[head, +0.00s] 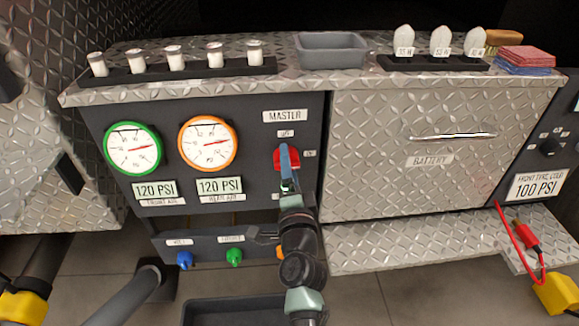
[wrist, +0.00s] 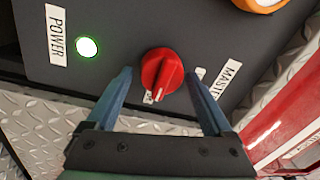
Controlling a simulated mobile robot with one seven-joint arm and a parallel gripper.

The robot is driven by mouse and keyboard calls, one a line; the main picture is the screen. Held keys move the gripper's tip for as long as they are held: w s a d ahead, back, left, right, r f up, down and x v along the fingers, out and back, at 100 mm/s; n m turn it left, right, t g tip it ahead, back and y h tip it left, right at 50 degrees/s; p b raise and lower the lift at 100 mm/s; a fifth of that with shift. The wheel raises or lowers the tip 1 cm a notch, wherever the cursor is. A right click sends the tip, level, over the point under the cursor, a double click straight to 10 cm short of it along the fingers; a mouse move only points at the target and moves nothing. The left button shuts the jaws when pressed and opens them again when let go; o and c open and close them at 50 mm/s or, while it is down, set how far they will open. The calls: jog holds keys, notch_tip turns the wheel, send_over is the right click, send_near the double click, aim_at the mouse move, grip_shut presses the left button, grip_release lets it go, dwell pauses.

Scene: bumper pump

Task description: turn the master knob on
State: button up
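The red master knob (head: 279,160) is on the dark panel under the MASTER label. In the wrist view the knob (wrist: 160,70) sits between the two fingers of my gripper (wrist: 158,76). The fingers are spread, with a visible gap on each side of the knob. The knob's white mark points down in that view, which is rightward on the panel, to the side with the small label (head: 309,153). The POWER light (wrist: 87,47) glows green. In the head view my gripper (head: 288,165) covers part of the knob and the panel below it.
A green-rimmed gauge (head: 132,149) and an orange-rimmed gauge (head: 207,143) are left of the knob. A battery door (head: 420,150) is on the right. Blue (head: 185,259) and green (head: 234,256) knobs are lower down. A grey tray (head: 332,65) stands on top.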

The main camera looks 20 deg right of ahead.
jog(key=shift+o, duration=0.4)
jog(key=p+v, duration=0.1)
jog(key=v, duration=1.2)
jog(key=shift+p, duration=0.3)
jog(key=shift+w, duration=0.1)
